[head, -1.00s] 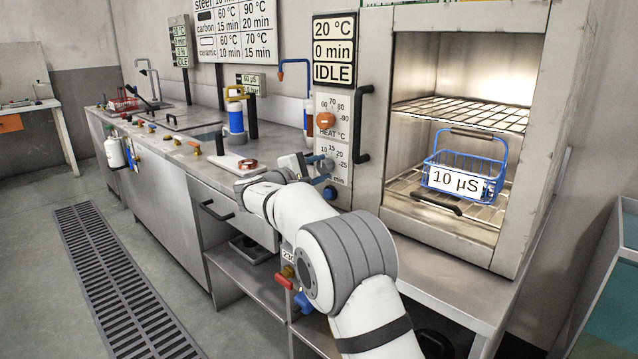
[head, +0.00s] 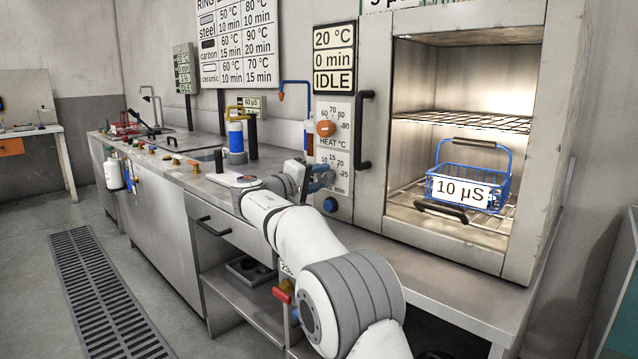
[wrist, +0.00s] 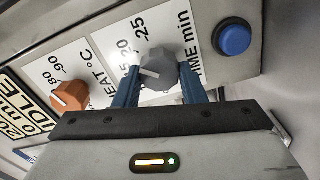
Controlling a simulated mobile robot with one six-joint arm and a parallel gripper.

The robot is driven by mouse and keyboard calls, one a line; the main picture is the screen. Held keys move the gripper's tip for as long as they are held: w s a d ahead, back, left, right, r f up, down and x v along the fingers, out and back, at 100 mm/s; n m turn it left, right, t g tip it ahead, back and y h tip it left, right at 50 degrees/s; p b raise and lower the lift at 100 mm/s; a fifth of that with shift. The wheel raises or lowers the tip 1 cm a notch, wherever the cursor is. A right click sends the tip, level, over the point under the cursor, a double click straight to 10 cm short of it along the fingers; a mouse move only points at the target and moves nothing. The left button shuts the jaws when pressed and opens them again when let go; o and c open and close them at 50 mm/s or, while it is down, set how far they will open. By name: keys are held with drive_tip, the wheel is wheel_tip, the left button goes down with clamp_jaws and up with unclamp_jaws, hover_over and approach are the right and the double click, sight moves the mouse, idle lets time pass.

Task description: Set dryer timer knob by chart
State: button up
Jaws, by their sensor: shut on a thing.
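The dryer's grey timer knob (wrist: 158,68) sits on the panel marked TIME min, with 15, 20 and 25 readable beside it in the wrist view. Its white pointer line faces left in that view; I cannot tell which mark it meets. My gripper (wrist: 160,80) is shut on the knob, one blue finger on each side. In the head view my gripper (head: 322,176) hides the knob at the lower panel. The chart (head: 240,45) on the back wall lists steel, carbon and ceramic rows with temperatures and minutes. The dryer display (head: 334,60) reads 20 °C, 0 min, IDLE.
The orange heat knob (head: 326,128) is above the timer, and a blue button (head: 330,204) is below it. The dryer chamber at right shows a blue basket (head: 468,185) labelled 10 µS on a rack. A dark handle (head: 365,130) stands out beside the panel.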

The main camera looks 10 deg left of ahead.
drive_tip(key=shift+f, duration=0.25)
drive_tip(key=o, duration=1)
drive_tip(key=shift+r, duration=0.15)
drive_tip(key=p+v, duration=0.1)
drive_tip(key=v, duration=0.7)
drive_tip(key=shift+p, duration=0.35)
